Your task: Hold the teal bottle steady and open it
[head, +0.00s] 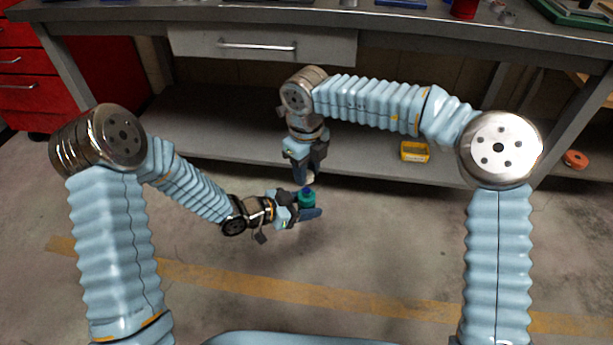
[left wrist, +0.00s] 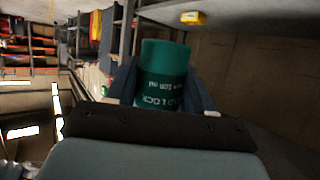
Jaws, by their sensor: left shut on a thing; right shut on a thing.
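The teal bottle (head: 307,199) is in my left gripper (head: 309,208), which is shut around its body and holds it above the floor. In the left wrist view the bottle (left wrist: 164,75) sits between the two fingers, its printed label upside down in the picture. A dark blue part shows at the bottle's top in the head view. My right gripper (head: 308,175) points down just above the bottle, shut on a small pale thing (head: 310,179) that looks like a cap. Whether this thing touches the bottle is too small to tell.
A grey workbench (head: 400,20) with a drawer and a lower shelf (head: 225,135) stands behind the arms. A red cabinet (head: 30,80) is at left. The floor around the grippers is clear.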

